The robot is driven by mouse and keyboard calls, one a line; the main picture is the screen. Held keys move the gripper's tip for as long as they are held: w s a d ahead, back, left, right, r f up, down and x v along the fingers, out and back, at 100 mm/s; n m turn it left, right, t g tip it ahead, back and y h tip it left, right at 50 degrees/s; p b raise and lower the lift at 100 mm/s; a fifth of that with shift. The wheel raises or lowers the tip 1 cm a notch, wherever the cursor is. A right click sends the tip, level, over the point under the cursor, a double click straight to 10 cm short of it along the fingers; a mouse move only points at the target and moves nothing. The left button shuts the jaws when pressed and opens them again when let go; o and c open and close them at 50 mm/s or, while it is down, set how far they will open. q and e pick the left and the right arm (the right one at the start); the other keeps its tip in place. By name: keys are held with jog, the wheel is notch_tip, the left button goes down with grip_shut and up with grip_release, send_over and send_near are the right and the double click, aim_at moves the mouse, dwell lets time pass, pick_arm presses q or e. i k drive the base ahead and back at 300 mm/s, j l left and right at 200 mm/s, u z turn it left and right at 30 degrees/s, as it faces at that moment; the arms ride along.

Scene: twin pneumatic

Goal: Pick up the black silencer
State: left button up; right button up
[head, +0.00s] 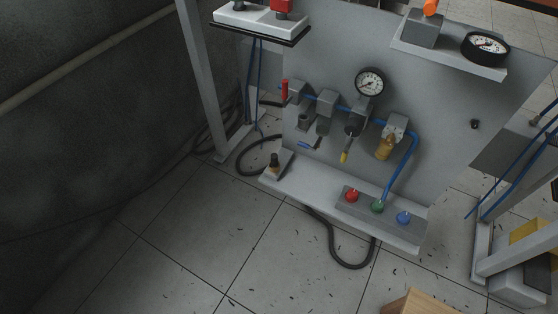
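A small dark, upright piece with a brownish lower part (274,160) stands on a grey block at the left end of the panel's lower shelf. It may be the black silencer, but it is too small to be sure. Another small black part (475,124) sits on the right side of the grey panel (440,150). Neither of my grippers is in view.
A second gauge (486,47) lies on an upper shelf. A black cable (335,255) hangs below.

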aim_at(274, 156)
jog(key=j+z, duration=0.1)
jog(key=z, duration=0.65)
jog(key=j+z, duration=0.15)
jog(key=z, duration=0.2)
jog(key=j+z, duration=0.35)
jog(key=k+j+z, duration=0.15)
jog(key=j+z, duration=0.2)
jog(key=k+j, duration=0.15)
jog(key=j, duration=0.3)
jog(key=k+j+z, duration=0.15)
jog(key=j, duration=0.25)
jog(key=k+j, duration=0.1)
jog(key=j, duration=0.35)
jog(key=i, duration=0.5)
jog(key=l+z, duration=0.05)
